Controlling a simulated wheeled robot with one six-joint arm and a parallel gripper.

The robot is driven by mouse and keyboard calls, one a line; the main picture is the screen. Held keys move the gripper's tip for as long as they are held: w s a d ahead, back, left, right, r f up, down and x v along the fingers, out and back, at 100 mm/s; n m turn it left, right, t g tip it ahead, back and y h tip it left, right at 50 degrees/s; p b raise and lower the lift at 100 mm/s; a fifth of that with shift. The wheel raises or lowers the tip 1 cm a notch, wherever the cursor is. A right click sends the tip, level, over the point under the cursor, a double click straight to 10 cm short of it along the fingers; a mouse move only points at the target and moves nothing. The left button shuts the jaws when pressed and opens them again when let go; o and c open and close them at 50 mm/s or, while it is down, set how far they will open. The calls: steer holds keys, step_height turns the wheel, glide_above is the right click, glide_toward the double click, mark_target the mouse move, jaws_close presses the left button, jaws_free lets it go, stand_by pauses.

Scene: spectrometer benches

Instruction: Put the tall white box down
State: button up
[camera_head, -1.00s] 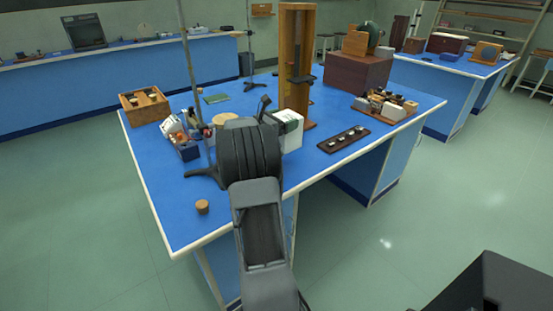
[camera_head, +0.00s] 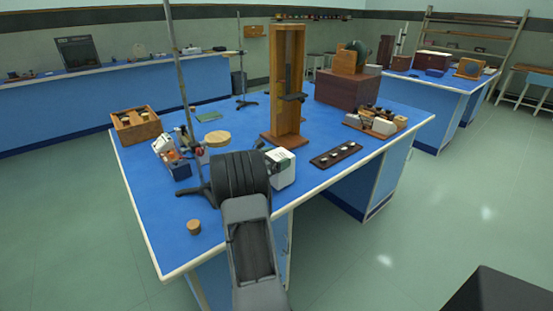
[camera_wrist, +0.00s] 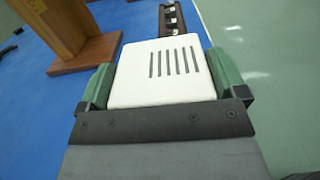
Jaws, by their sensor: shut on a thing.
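The tall white box (camera_head: 283,168) is near the front right edge of the blue bench (camera_head: 235,230), right of my arm in the head view. I cannot tell whether the box's bottom touches the bench top.
A wooden stand (camera_head: 287,90) rises just behind the box. A dark strip with small pieces (camera_head: 336,154) lies to its right. A thin metal rod stand (camera_head: 181,80), a filled tray (camera_head: 176,168) and a cork (camera_head: 194,227) are at left. Bare blue top lies around the cork.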

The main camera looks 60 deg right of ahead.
steer(key=shift+f, duration=0.1)
steer(key=o, duration=1.4)
steer(key=shift+f, duration=0.1)
steer(key=shift+a+r, duration=0.15)
steer(key=shift+r, duration=0.1)
steer(key=v, duration=1.2)
steer(key=s+a+m+t+y, duration=0.3)
steer(key=a+m+y, duration=0.2)
steer(key=a, duration=0.7)
steer(key=s+a+f+m+t+y, duration=0.1)
steer(key=a+y, duration=0.5)
steer(key=a, duration=0.7)
steer(key=s+a+f+m+t+y, duration=0.1)
steer(key=s+a+m+t+y, duration=0.3)
steer(key=a+m, duration=0.4)
steer(key=shift+s+a+f+m+t+y, duration=0.1)
steer(key=shift+s+a+y, duration=0.2)
steer(key=shift+a, duration=0.45)
steer(key=shift+s+a+r+m+t+y, duration=0.15)
steer(key=shift+a+y, duration=0.3)
steer(key=shift+a, duration=0.3)
steer(key=shift+s+a+f+m+t+y, duration=0.1)
steer(key=shift+s+a+f+y, duration=0.2)
steer(key=shift+a, duration=0.45)
steer(key=shift+w+r, duration=0.1)
steer(key=shift+r, duration=0.1)
